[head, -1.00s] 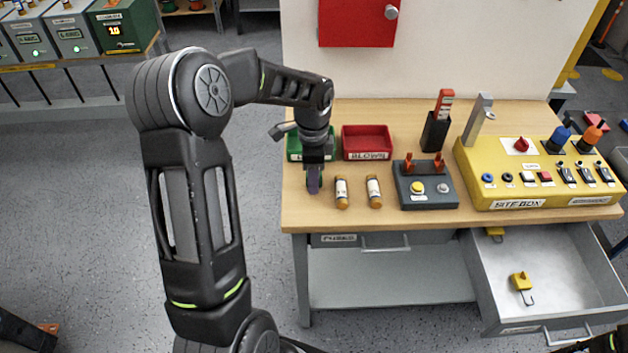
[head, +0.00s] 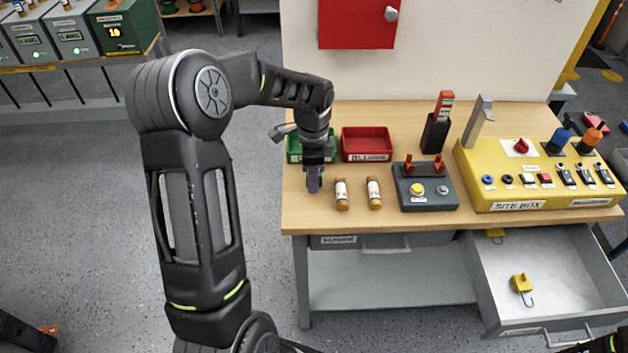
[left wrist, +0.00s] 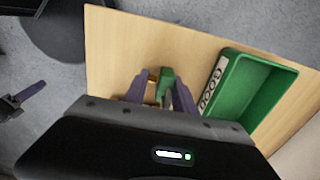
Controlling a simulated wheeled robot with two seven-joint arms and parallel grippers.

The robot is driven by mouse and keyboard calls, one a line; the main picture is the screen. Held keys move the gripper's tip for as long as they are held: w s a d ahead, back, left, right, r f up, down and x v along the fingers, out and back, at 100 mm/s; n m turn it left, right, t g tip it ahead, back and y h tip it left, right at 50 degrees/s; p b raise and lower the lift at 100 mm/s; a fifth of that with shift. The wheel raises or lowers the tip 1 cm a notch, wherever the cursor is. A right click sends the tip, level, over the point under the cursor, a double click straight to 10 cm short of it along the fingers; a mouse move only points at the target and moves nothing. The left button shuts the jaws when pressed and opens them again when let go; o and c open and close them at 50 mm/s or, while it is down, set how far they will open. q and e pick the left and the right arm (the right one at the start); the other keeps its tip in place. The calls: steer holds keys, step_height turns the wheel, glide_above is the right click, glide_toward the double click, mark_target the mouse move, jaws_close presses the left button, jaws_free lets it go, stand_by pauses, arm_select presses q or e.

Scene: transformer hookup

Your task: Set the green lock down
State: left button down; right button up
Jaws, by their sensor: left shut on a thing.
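My left gripper (head: 313,182) points down at the left end of the workbench, just in front of the green tray (head: 296,151). In the left wrist view its two purple fingers (left wrist: 165,98) are shut on the green lock (left wrist: 167,81), which shows as a small green block. Much of the lock is hidden by the fingers and wrist. A small brass-coloured part shows beside it. I cannot tell whether the lock touches the bench top. A purple-fingered gripper, apparently my right one (left wrist: 27,95), shows at the left edge of the left wrist view; its opening is unclear.
Two fuses (head: 341,194) (head: 374,192) stand right of the gripper. Behind them is a red tray (head: 367,133). A grey tester (head: 427,200) and the yellow site box (head: 500,170) are further right. An open drawer (head: 590,270) holds a yellow tagged item (head: 520,283).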

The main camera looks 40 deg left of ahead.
arm_select(q)
steer(key=shift+r, duration=0.1)
step_height(320, 180, up, 10)
steer(key=shift+f+b, duration=0.1)
steer(key=shift+b, duration=0.55)
stand_by(0.5)
